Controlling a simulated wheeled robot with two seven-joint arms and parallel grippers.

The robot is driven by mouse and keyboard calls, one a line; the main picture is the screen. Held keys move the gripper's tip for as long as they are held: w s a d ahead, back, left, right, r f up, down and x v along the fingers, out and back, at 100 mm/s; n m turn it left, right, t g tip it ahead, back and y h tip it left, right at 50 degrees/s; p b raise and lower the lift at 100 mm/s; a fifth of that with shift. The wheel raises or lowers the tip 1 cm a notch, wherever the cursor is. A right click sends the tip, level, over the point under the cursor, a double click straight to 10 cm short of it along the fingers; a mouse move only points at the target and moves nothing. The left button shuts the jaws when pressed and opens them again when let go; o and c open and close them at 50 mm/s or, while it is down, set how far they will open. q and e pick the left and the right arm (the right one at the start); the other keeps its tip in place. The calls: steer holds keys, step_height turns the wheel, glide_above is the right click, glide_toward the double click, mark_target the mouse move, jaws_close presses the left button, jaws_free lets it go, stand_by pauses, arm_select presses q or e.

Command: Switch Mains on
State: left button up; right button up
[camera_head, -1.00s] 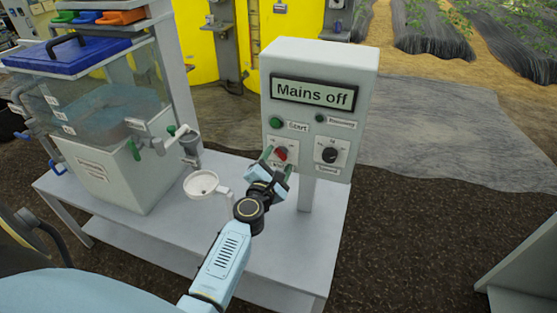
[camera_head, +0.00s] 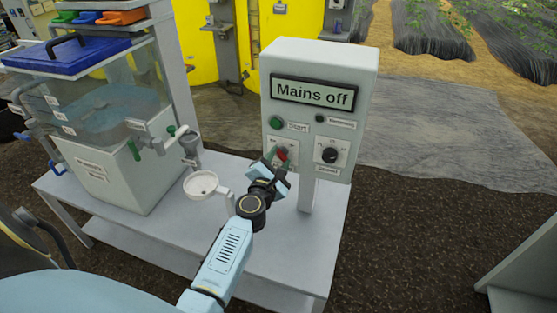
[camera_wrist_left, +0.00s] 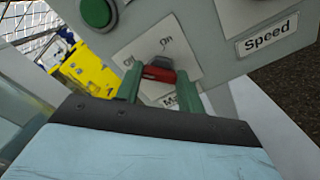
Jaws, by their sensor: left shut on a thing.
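The red Mains switch knob (camera_head: 282,154) sits on a white plate low on the left of the control box (camera_head: 320,60). In the left wrist view the knob (camera_wrist_left: 160,70) shows between the labels "Off" and "On"; its exact setting is hard to tell. My left gripper (camera_head: 276,160) is at the knob, its green fingers on either side and shut on it. The fingers also show in the left wrist view (camera_wrist_left: 158,86). The display (camera_head: 312,93) reads "Mains off". My right gripper is not in view.
A green Start button (camera_head: 276,122) is above the knob, and a black Speed dial (camera_head: 330,155) is to its right. A white funnel cup (camera_head: 202,184) stands left of my gripper over the grey table (camera_head: 150,235). A clear tank with a blue lid (camera_head: 68,54) is farther left.

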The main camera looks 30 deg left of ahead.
arm_select(q)
steer(key=shift+m, duration=0.4)
steer(key=m, duration=0.3)
steer(key=m+p, duration=0.1)
steer(key=m, duration=0.3)
steer(key=shift+p, duration=0.4)
steer(key=m+p, duration=0.2)
steer(key=m, duration=0.3)
steer(key=shift+f+m, duration=0.1)
steer(key=shift+m, duration=0.3)
steer(key=shift+f+m+p, duration=0.1)
steer(key=shift+m+p, duration=0.75)
steer(key=shift+m, duration=1.45)
steer(key=o, duration=1)
